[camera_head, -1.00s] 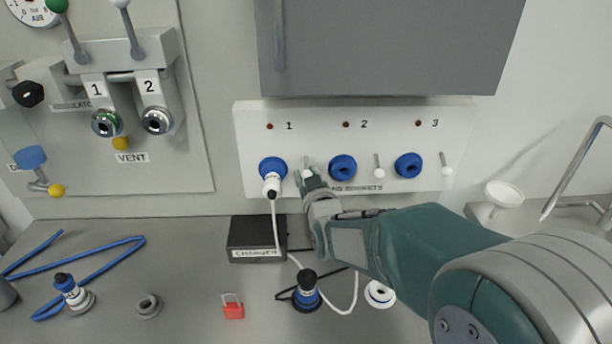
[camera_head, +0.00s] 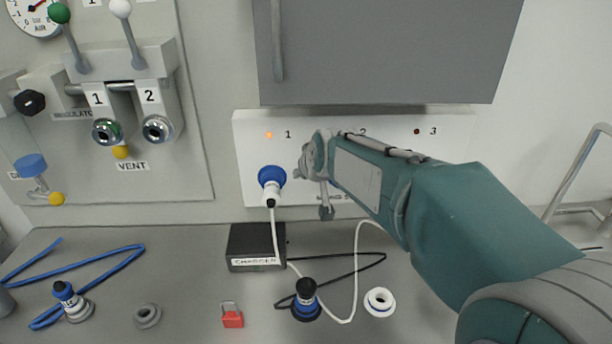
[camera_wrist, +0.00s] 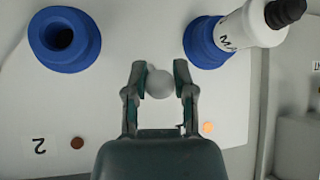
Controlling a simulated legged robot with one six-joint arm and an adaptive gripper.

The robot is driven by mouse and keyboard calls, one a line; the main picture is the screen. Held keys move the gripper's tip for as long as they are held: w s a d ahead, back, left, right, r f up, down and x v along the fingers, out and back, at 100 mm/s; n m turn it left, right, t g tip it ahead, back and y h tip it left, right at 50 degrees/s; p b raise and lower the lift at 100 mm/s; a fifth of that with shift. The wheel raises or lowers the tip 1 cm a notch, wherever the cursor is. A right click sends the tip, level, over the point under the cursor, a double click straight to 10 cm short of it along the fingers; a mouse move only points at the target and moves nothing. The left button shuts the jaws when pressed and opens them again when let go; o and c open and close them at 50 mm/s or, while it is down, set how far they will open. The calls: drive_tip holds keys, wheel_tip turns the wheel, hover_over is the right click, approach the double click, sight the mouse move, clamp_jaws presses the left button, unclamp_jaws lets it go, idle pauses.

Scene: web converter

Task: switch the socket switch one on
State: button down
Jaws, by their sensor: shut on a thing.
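The white socket panel (camera_head: 244,130) is on the wall under the grey cabinet, with sockets numbered 1 to 3. Lamp 1 (camera_head: 269,135) glows orange; it is also lit in the wrist view (camera_wrist: 207,127). Socket one (camera_head: 270,176) is blue and has a white plug (camera_head: 272,194) in it. The pale round knob of switch one (camera_wrist: 159,84) sits between the two fingers of my gripper (camera_wrist: 159,70), which is shut on it. In the head view, my gripper and arm hide this switch and much of sockets two and three.
The grey cabinet (camera_head: 390,50) overhangs the panel closely. A charger box (camera_head: 255,246), a red padlock (camera_head: 232,316), a dark connector (camera_head: 306,300) and a white ring (camera_head: 379,301) are on the bench. Blue socket two (camera_wrist: 64,39) is beside my gripper in the wrist view.

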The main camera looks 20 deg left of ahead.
drive_tip(key=shift+w+a+r+g+h, duration=0.15)
drive_tip(key=shift+r+g+h, duration=0.15)
drive_tip(key=shift+g, duration=0.2)
drive_tip(key=shift+r, duration=0.15)
drive_tip(key=c, duration=0.6)
unclamp_jaws()
drive_tip(key=shift+o, duration=0.8)
drive_tip(key=v, duration=1.1)
drive_tip(key=shift+r, duration=0.25)
